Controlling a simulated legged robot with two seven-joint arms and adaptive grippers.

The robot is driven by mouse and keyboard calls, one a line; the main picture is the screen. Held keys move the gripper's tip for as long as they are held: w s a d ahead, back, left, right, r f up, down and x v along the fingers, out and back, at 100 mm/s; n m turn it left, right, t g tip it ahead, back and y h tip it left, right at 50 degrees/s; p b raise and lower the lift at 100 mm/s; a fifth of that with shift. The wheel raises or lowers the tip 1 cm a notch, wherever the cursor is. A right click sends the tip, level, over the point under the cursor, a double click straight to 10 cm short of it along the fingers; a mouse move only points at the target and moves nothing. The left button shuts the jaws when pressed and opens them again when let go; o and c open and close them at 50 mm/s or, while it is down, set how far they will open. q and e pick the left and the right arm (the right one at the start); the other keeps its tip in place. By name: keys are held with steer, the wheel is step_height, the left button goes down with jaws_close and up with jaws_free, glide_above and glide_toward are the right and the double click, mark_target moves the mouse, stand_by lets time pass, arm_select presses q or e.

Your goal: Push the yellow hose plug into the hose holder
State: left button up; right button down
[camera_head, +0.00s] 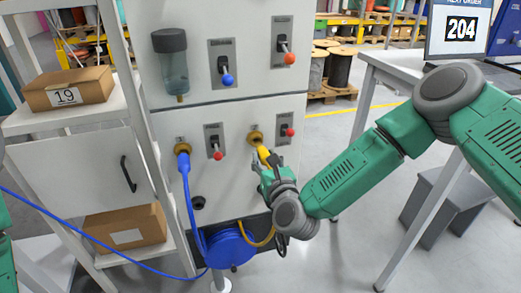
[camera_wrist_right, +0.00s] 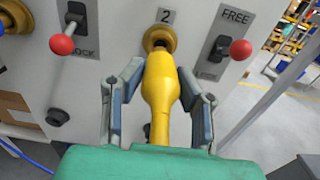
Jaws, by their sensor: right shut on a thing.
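The yellow hose plug (camera_head: 264,154) is at the brass hose holder (camera_head: 255,137) on the white panel. In the right wrist view the plug (camera_wrist_right: 162,88) points straight at the holder (camera_wrist_right: 160,41), below a label "2". Its tip is at the holder's mouth; how deep it sits I cannot tell. My right gripper (camera_head: 267,171) is shut on the plug; its fingers also show on both sides of it in the wrist view (camera_wrist_right: 160,82). Of my left arm only green parts show at the left edge; its gripper is out of view.
Red-knobbed levers (camera_wrist_right: 62,44) and (camera_wrist_right: 240,49) flank the holder. A blue plug (camera_head: 184,162) sits in the holder to the left, its hose running to a blue reel (camera_head: 230,248). A shelf with boxes (camera_head: 68,88) stands left; a table (camera_head: 396,63) stands right.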

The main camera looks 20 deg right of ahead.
steer(key=shift+s, duration=1.05)
steer(key=shift+s+d, duration=0.15)
steer(key=shift+s, duration=2.75)
